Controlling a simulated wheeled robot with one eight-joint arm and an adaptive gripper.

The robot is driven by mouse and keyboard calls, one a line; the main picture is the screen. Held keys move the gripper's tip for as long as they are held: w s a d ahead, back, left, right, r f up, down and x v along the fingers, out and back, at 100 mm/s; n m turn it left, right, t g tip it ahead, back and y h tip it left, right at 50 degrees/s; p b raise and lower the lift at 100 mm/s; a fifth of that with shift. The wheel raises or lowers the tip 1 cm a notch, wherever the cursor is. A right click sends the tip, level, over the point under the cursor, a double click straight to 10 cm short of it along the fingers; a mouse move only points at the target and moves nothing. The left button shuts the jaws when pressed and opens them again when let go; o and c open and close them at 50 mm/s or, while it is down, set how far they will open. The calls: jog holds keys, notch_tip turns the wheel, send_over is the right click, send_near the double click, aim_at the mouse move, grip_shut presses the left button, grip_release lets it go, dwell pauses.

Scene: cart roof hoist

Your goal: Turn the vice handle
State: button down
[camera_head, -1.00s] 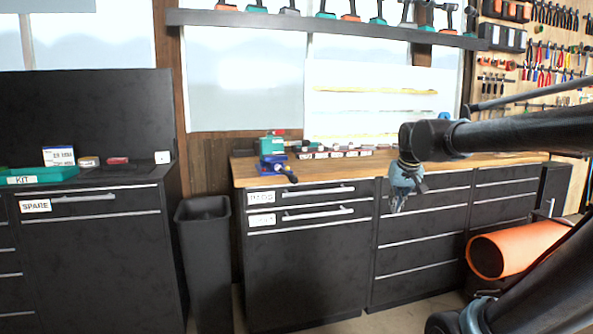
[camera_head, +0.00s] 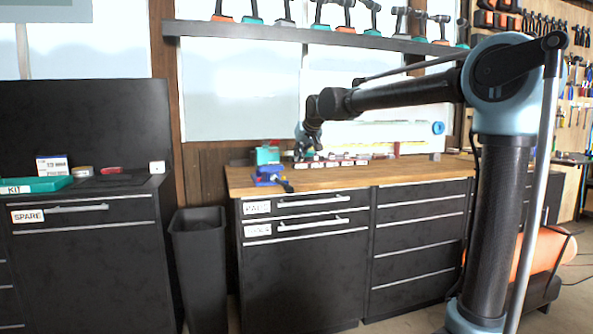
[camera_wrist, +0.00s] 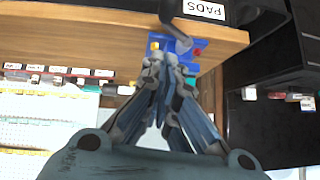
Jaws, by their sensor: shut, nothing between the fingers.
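The blue vice (camera_head: 268,176) sits at the front left corner of the wooden bench top (camera_head: 350,176). Its dark handle (camera_head: 287,186) sticks out at the bench's front edge. My gripper (camera_head: 306,156) is above the bench, up and to the right of the vice in the head view. In the wrist view, my gripper (camera_wrist: 158,66) is shut and empty, its fingers pointing toward the vice. There the blue vice (camera_wrist: 197,46) and its grey handle (camera_wrist: 176,22) show just beyond the fingertips. The fingers hide part of the vice; contact cannot be told.
A teal object (camera_head: 267,155) stands behind the vice. Labelled small items (camera_head: 345,160) line the bench's back. Drawers (camera_head: 310,207) are below, and a black bin (camera_head: 200,250) stands left of them. A tool shelf (camera_head: 300,33) hangs above. The bench's middle is mostly clear.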

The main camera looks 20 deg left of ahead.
send_near(280, 182)
jog(key=w, duration=0.1)
jog(key=w+d, duration=0.1)
jog(key=w, duration=0.1)
jog(key=shift+w+d+r, duration=0.1)
jog(key=shift+w+d, duration=0.2)
jog(key=shift+d, duration=0.05)
notch_tip(280, 182, down, 2)
jog(key=shift+a+f, duration=0.1)
jog(key=shift+f, duration=0.05)
jog(key=shift+s+a+f, duration=0.1)
jog(key=shift+f, duration=0.8)
jog(key=shift+f, duration=0.65)
